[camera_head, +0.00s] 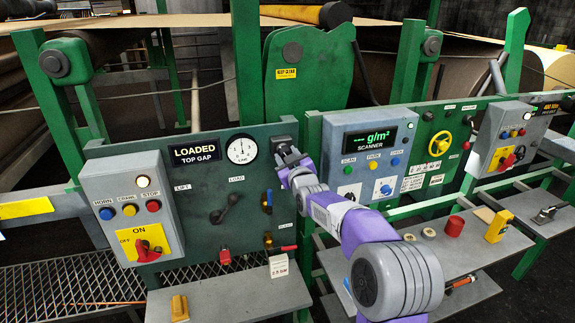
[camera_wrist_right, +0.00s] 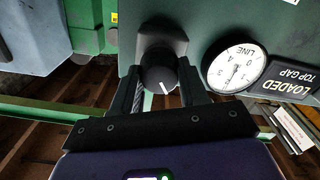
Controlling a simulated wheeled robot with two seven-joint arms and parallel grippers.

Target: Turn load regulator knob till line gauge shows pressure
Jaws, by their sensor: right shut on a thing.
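The load regulator knob (camera_wrist_right: 158,75) is dark and round with a white mark line, on a dark block at the upper right of the green panel. My right gripper (camera_head: 287,155) reaches it from the front and is shut on it, one finger on each side in the right wrist view. The line gauge (camera_head: 242,149) is a white round dial left of the knob. It also shows in the right wrist view (camera_wrist_right: 236,68), turned over, with a thin dark needle; the exact reading is too small to tell. My left gripper is not in view.
The panel also carries a LOADED / TOP GAP display (camera_head: 194,152), a lift-load lever (camera_head: 226,208) and a grey box with HORN, CRAWL and STOP buttons (camera_head: 130,209). A scanner box (camera_head: 368,155) stands to the right. A shelf below holds a red cylinder (camera_head: 454,226) and a yellow block (camera_head: 498,227).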

